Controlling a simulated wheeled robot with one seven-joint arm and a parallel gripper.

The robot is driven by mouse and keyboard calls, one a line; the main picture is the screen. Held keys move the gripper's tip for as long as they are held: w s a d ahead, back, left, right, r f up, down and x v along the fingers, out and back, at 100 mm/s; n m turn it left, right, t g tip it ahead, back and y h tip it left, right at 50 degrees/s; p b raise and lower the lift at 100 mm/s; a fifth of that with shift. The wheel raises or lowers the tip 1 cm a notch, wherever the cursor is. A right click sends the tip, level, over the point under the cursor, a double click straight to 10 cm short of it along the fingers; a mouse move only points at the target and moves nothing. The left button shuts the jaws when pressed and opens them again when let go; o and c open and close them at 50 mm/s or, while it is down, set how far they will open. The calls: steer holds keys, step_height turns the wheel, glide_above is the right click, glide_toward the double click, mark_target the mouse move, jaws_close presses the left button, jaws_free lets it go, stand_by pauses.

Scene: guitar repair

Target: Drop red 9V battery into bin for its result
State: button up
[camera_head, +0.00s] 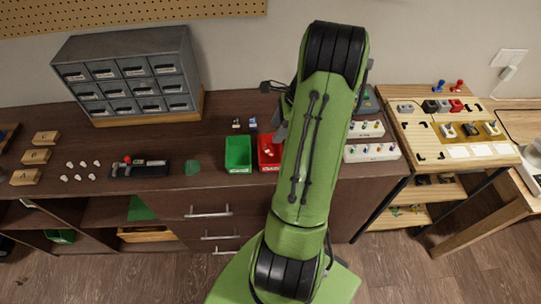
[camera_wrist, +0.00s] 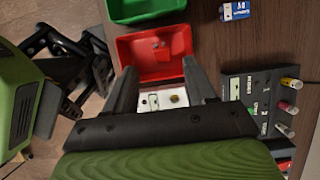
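The red bin (camera_head: 265,158) stands on the dark workbench beside the green bin (camera_head: 238,152), partly behind my arm. In the wrist view, the red bin (camera_wrist: 125,50) lies just beyond my gripper's fingertips. My arm hides the gripper in the head view.
Blue-and-white batteries (camera_head: 252,122) stand behind the bins; one shows in the wrist view (camera_wrist: 235,10). A black device with knobs (camera_wrist: 255,100) is right of the gripper. White boxes with knobs (camera_head: 372,152) stand right of my arm. A grey drawer cabinet (camera_head: 130,72) stands back left.

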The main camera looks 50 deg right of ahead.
steer(key=p+v, duration=0.5)
steer(key=v, duration=1)
steer(key=shift+d+r, duration=0.2)
steer(key=shift+r, duration=0.15)
steer(key=shift+s, duration=0.15)
